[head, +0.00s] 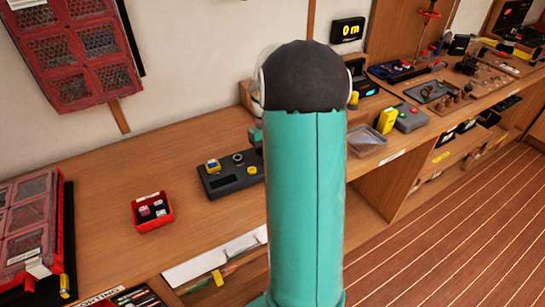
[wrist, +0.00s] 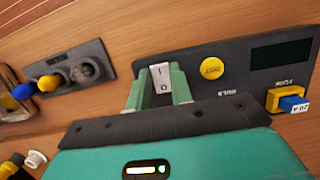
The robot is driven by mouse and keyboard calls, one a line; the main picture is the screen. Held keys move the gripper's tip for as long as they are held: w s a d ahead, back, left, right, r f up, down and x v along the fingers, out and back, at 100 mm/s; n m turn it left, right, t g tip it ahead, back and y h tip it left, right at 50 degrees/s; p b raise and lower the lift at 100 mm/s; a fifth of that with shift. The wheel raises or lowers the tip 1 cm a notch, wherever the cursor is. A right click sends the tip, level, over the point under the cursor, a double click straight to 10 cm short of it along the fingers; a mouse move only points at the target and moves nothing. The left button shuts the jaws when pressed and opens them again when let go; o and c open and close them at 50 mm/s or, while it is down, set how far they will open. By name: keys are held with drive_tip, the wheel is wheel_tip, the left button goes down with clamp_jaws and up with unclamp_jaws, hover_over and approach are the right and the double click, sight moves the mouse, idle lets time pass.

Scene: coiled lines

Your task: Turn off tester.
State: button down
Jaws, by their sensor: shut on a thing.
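The tester (head: 225,184) is a dark grey box on the wooden bench, left of my arm in the head view. In the wrist view the tester (wrist: 215,95) has a yellow round button (wrist: 212,68), a dark blank display (wrist: 281,54) and a yellow socket holding a blue 20 A fuse (wrist: 292,104). A white rocker switch (wrist: 161,78) marked I and O sits at its left end. My gripper (wrist: 159,82) is shut on the switch, with one green finger on each side. In the head view my arm hides the fingertips.
A red tray (head: 153,225) of small fuses stands left of the tester. A grey holder (wrist: 68,72) with yellow and blue pieces lies beside it. A yellow block (head: 387,120) and clear tray (head: 368,146) stand right of my arm. Bench between red tray and wall is clear.

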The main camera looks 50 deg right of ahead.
drive_tip(key=c, duration=1.2)
unclamp_jaws()
drive_tip(key=shift+c, duration=0.2)
drive_tip(key=shift+r, duration=0.1)
drive_tip(key=v, duration=1.3)
drive_tip(key=shift+r, duration=0.3)
drive_tip(key=shift+w, duration=0.1)
